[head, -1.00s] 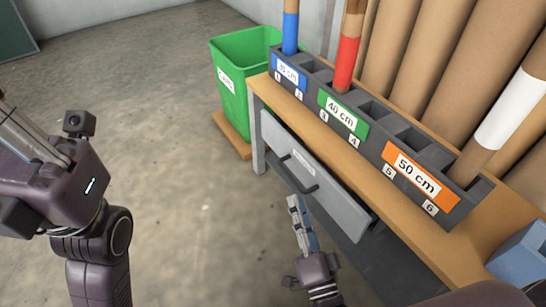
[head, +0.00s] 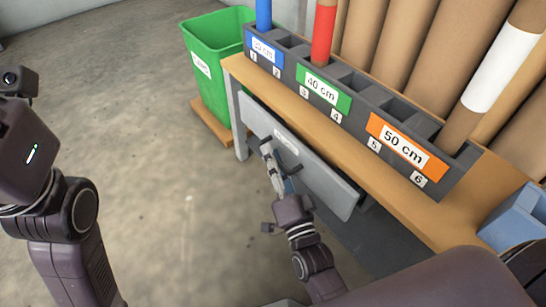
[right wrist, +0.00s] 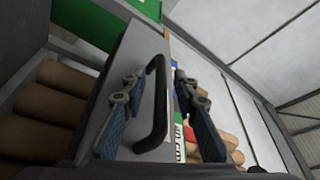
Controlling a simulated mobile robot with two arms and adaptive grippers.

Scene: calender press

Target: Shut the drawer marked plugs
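The grey drawer (head: 322,183) is under the front edge of the wooden bench. Its front stands out a little from the bench, with a dark gap behind its right end. A small white label (head: 287,145) is on it, too small to read. My right gripper (head: 275,163) is at the drawer front. In the right wrist view, the black bar handle (right wrist: 158,110) lies between the two spread fingers, with gaps on both sides. My left arm shows at the left edge of the head view, its fingers out of frame.
A green bin (head: 207,75) stands left of the wooden bench (head: 300,118). On the bench is a dark rack (head: 340,118) with length labels and several tubes. A blue box (head: 515,220) is at the right end.

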